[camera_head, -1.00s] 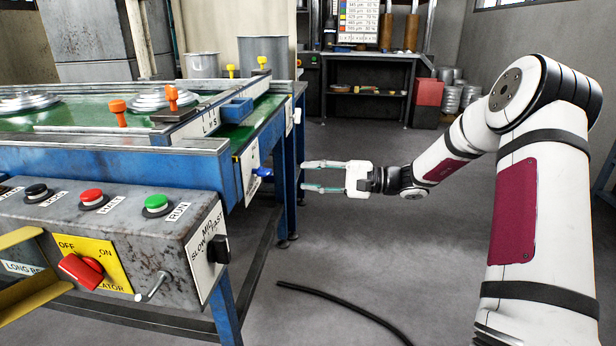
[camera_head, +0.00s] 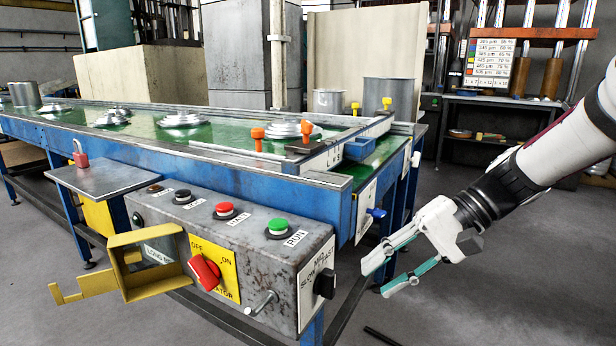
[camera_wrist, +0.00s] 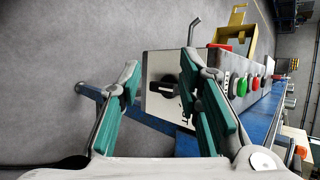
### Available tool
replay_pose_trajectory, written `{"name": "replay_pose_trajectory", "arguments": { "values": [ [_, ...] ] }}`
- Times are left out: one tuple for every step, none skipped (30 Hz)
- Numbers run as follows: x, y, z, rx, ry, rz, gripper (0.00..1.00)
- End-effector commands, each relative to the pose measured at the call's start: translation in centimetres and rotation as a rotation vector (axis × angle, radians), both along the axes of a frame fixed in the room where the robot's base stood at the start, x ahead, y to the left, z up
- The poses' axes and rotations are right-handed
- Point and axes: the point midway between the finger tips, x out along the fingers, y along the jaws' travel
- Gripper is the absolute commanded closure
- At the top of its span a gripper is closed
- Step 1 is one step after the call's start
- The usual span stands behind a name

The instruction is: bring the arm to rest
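My gripper (camera_head: 386,272) is at the right of the head view, with white fingers and teal pads spread apart and nothing between them. It points left, in free air to the right of the control box (camera_head: 262,250). My white arm reaches in from the right edge. In the wrist view my gripper (camera_wrist: 165,105) is open, with the end face of the control box and its black selector knob (camera_wrist: 190,88) showing between and beyond the fingers. No contact with the box is visible.
The blue-framed machine table (camera_head: 345,182) holds green, red and black buttons, a red switch (camera_head: 205,272) and a yellow bracket (camera_head: 150,262). A blue knob (camera_head: 376,213) sticks out near my gripper. Shelves (camera_head: 480,125) stand at the back right.

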Motion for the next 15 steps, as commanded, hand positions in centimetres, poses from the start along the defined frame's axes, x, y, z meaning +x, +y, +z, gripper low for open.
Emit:
{"name": "replay_pose_trajectory", "arguments": {
  "values": [
    [-2.0,0.6,0.4,-0.061,-0.003,0.035,0.68],
    [-3.2,0.8,0.5,-0.098,-0.001,0.053,0.68],
    [-4.7,0.9,0.6,-0.146,-0.001,0.075,0.68],
    [-5.9,1.0,0.7,-0.181,0.001,0.090,0.68],
    [-7.0,1.0,0.8,-0.216,-0.001,0.106,0.68],
    [-8.5,1.0,0.9,-0.263,-0.003,0.124,0.68],
    [-9.6,0.9,0.9,-0.297,-0.006,0.136,0.68],
    [-10.7,0.8,1.0,-0.332,-0.010,0.149,0.68],
    [-12.2,0.5,1.0,-0.376,-0.015,0.163,0.68],
    [-13.2,0.3,1.0,-0.409,-0.020,0.173,0.68],
    [-14.3,0.1,1.0,-0.442,-0.025,0.183,0.68],
    [-15.7,-0.3,1.0,-0.484,-0.035,0.195,0.68],
    [-16.6,-0.6,0.9,-0.515,-0.042,0.201,0.68],
    [-17.6,-0.9,0.9,-0.546,-0.051,0.209,0.68],
    [-18.8,-1.4,0.8,-0.585,-0.061,0.216,0.68]
  ]
}}
